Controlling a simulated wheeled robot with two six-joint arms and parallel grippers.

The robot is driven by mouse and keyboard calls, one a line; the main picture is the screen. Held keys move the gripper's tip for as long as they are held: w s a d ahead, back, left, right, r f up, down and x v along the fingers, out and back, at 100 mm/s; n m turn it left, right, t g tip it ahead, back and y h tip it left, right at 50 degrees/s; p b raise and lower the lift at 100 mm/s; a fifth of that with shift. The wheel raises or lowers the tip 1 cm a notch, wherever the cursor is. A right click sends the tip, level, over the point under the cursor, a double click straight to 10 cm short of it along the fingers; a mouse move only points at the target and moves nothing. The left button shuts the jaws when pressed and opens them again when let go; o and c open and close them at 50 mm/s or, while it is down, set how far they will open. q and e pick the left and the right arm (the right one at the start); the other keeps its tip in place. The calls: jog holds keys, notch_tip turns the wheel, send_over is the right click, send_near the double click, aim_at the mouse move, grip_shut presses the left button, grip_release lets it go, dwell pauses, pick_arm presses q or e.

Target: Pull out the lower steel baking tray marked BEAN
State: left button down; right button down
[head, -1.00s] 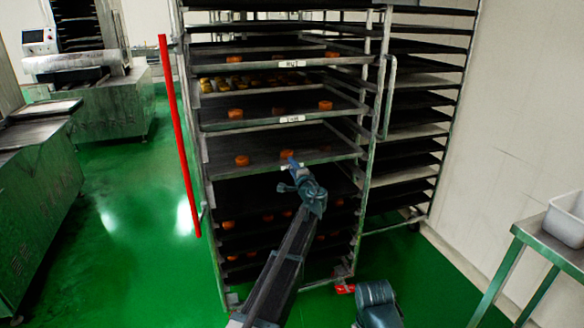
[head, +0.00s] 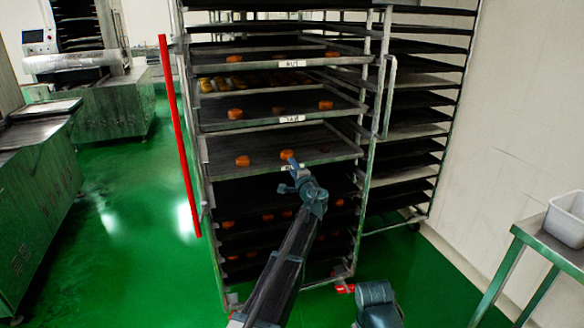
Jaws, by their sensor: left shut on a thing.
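A steel baking tray (head: 225,168) sits in the rack, its front edge sloping up to the right. A few orange pieces lie on it, one (head: 242,160) left of the gripper and another just behind the fingers. My left gripper (head: 290,167) is shut on the middle of this tray's front edge. The fingers cover that part of the edge, so no marking on it shows. Two trays above carry small white labels: one (head: 292,63) on the upper tray and one (head: 291,118) on the tray between. I cannot read them surely. My right gripper is out of view.
The rack's left post stands beside a red bar (head: 180,135); its right post carries a metal handle (head: 388,97). Another rack (head: 415,130) stands behind at the right. A steel table (head: 548,240) with a white bin (head: 566,220) is at far right. Green floor is clear at left.

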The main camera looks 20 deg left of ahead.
pick_arm(q)
jog(key=v, duration=1.6)
jog(key=shift+s+d, duration=0.1)
jog(key=c, duration=0.6)
grip_release()
